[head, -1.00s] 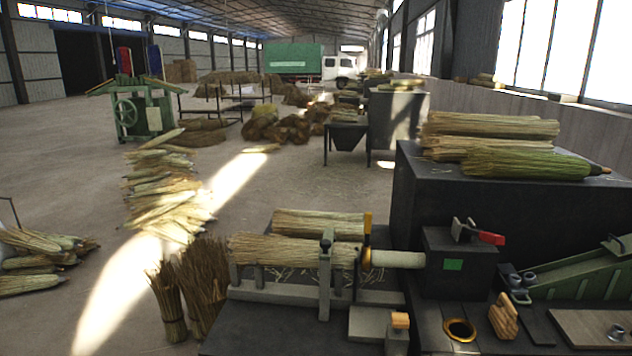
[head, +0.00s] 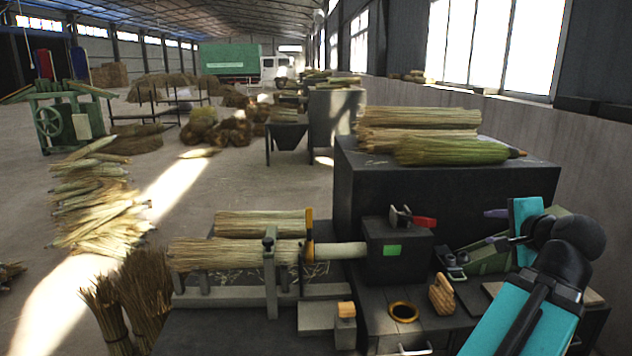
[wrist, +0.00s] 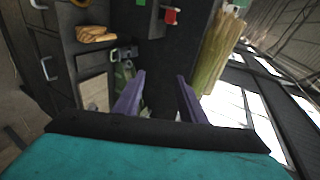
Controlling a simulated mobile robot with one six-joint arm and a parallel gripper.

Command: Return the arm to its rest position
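My gripper shows in the wrist view (wrist: 158,97) as two purple fingers held well apart, with nothing between them. In the head view only a little purple of the gripper (head: 497,213) shows beside my teal arm at the lower right. It is near the green sloped tool on the bench, apart from the brooms. A straw bundle (head: 235,256) lies in the winding rig, with a pale shaft running into the dark machine box (head: 397,255). The box has a red-handled lever (head: 424,222) and a green patch.
A dark cabinet (head: 345,190) behind the bench carries stacked straw bundles and a green-tinged broom (head: 455,151). A brass ring (head: 403,312) and a wooden block (head: 441,294) lie on the bench. A wall with windows stands at the right.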

